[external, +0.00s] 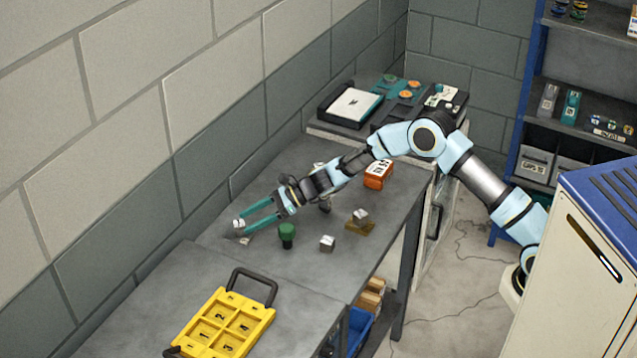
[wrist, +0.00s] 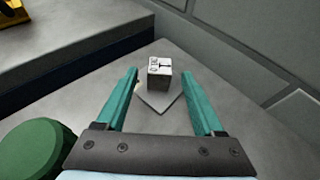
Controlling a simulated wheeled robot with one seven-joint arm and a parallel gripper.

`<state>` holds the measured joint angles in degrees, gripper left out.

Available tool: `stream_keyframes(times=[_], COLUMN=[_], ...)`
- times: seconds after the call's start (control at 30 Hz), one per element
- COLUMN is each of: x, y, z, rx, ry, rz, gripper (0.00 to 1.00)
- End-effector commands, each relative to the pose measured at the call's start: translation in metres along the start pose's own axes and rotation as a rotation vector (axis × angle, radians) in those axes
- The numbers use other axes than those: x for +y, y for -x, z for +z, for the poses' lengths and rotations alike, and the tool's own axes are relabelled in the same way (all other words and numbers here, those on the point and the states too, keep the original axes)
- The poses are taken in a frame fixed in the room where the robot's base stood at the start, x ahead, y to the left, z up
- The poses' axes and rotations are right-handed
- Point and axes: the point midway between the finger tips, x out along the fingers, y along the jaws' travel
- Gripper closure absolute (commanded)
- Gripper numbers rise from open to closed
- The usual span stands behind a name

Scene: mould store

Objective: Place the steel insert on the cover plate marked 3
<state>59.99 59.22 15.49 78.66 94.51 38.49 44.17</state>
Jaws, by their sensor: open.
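My gripper (external: 243,223) is open, with its two teal fingers pointing at a small steel-grey block, apparently the steel insert (wrist: 159,72). The block has dark marks on its faces and sits on a grey diamond-shaped plate (wrist: 157,102) on the bench. In the wrist view it lies between the lines of the fingers (wrist: 168,92), a little past their tips. In the external view the fingertips partly hide it. The yellow tray (external: 267,318) at the front has several numbered plates. The plate marked 3 (external: 227,347) appears to be in its near row; the digits are small.
A green knob (external: 287,232) stands close to my gripper, and also shows in the wrist view (wrist: 32,150). A grey cube (external: 327,242), another on a brown block (external: 360,228), and an orange box (external: 378,174) stand on the bench. The wall is close on the left.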

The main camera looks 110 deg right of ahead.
Motion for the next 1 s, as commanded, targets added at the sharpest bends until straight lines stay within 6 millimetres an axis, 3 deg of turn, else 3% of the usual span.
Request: stream_keyframes(times=[0.2, 0.4, 1.0], x=[-0.001, 0.000, 0.000], y=[0.047, 0.073, 0.081], z=[-0.002, -0.001, 0.000], rx=[0.000, 0.000, 0.000], ry=[0.001, 0.000, 0.000], rz=[-0.002, -0.002, 0.000], gripper=[0.30, 0.30, 0.30])
